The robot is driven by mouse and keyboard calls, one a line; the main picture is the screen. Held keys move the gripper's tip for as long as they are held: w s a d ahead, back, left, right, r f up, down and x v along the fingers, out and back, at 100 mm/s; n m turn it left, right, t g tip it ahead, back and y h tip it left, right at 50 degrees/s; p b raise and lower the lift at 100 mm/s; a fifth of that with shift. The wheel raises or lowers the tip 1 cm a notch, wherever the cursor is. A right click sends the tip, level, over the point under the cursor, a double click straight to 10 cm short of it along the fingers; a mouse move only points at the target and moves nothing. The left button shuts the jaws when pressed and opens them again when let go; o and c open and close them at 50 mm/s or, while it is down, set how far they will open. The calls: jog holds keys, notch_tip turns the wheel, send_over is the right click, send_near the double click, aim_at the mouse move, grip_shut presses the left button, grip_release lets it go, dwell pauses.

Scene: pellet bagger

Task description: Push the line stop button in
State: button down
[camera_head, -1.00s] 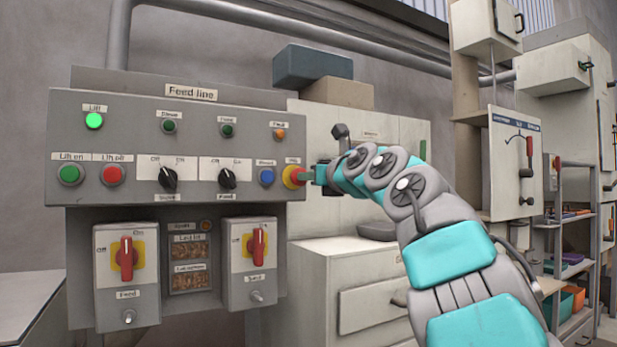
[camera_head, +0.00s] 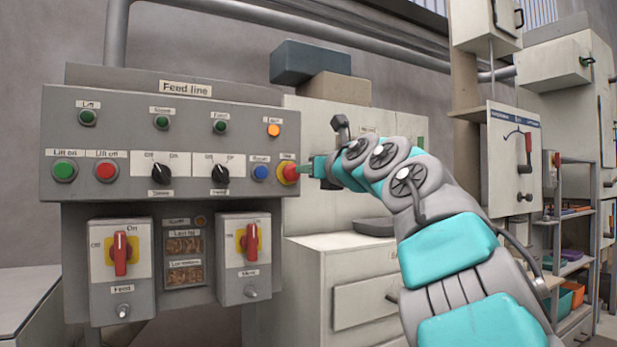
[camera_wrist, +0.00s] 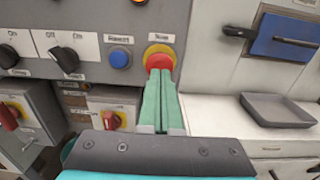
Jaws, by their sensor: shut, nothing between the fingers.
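The red stop button (camera_head: 289,172) with its yellow collar sits at the right end of the Feed line panel. It also shows in the wrist view (camera_wrist: 159,61), straight ahead of my fingertips. My gripper (camera_head: 307,170) is shut and empty, with its green fingers together in the wrist view (camera_wrist: 161,80). The fingertips reach the red face of the button and appear to touch it, covering its lower part in the wrist view. How deep the button sits is hard to tell.
A blue button (camera_head: 261,172) is just left of the red one. Two black selector knobs, a green button (camera_head: 64,170) and another red button (camera_head: 106,171) are further left. The orange lamp (camera_head: 274,130) above is lit. A grey tray (camera_wrist: 279,108) lies on the cabinet at right.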

jog(key=b+v, duration=0.2)
jog(key=v, duration=0.8)
jog(key=shift+d+b, duration=0.35)
jog(key=shift+s, duration=0.15)
